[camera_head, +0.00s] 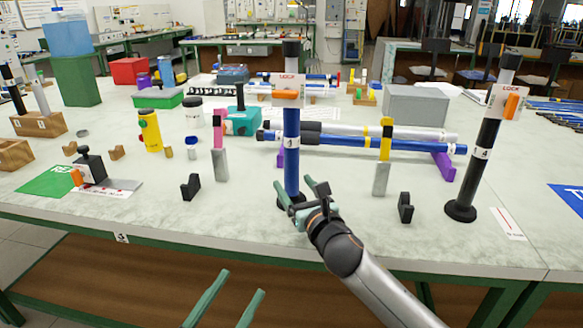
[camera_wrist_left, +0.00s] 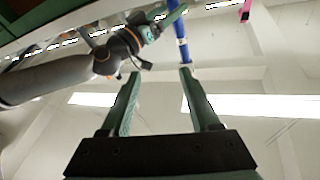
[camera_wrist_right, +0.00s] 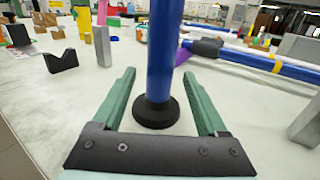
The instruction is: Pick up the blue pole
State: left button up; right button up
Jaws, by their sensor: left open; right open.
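The blue pole (camera_head: 291,150) stands upright near the table's front edge, with a black foot, a black top and a white LOCK tag with an orange lever. My right gripper (camera_head: 295,184) is open low on the pole, near its foot. In the right wrist view the blue pole (camera_wrist_right: 161,50) rises between the two open fingers (camera_wrist_right: 159,77), and its black foot (camera_wrist_right: 155,113) shows on the table. My left gripper (camera_head: 242,282) is open and empty, below and in front of the table edge. The left wrist view also shows part of the pole (camera_wrist_left: 181,40).
A black pole (camera_head: 482,150) with a LOCK tag stands at the right. A blue tube (camera_head: 350,140) lies across purple supports (camera_head: 443,165) behind. Grey blocks (camera_head: 381,178) and black V-shaped holders (camera_head: 191,187) stand on both sides of the pole.

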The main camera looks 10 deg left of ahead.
pick_arm(q)
jog(key=s+d+r+m+t+h+b, duration=0.1)
jog(key=s+r+m+h, duration=0.4)
jog(key=r, duration=0.5)
jog(key=s+t+h+b, duration=0.1)
jog(key=h, duration=0.1)
jog(key=shift+m+h, duration=0.3)
jog(key=shift+m, duration=0.1)
pick_arm(e)
jog(key=x, duration=0.5)
jog(key=shift+w+a+r, duration=0.1)
jog(key=shift+r, duration=0.15)
pick_arm(q)
jog(key=shift+r, duration=0.1)
pick_arm(e)
grip_shut()
